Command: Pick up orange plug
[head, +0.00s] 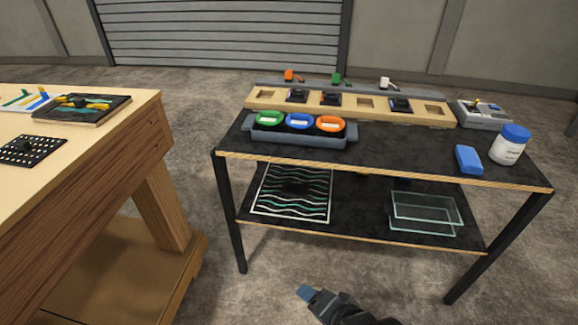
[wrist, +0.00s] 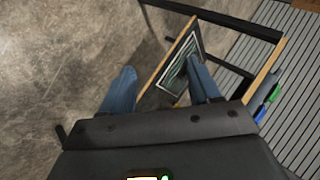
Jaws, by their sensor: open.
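The orange plug (head: 290,75) is a small piece on the grey strip (head: 350,88) at the back edge of the black-topped table. A green plug (head: 337,78) and a white plug (head: 385,83) stand to its right on the same strip. My gripper (head: 305,292) is low in front of the table, far from the orange plug. In the wrist view my gripper (wrist: 161,78) has its two blue-grey fingers spread, with nothing held between them. I cannot make out the orange plug in the wrist view.
A wooden board (head: 270,99) with square sockets, some filled, lies before the strip. In front is a grey tray (head: 300,138) with green, blue and orange round containers. A blue block (head: 468,159) and white jar (head: 508,148) stand right. A wooden workbench (head: 110,190) stands left.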

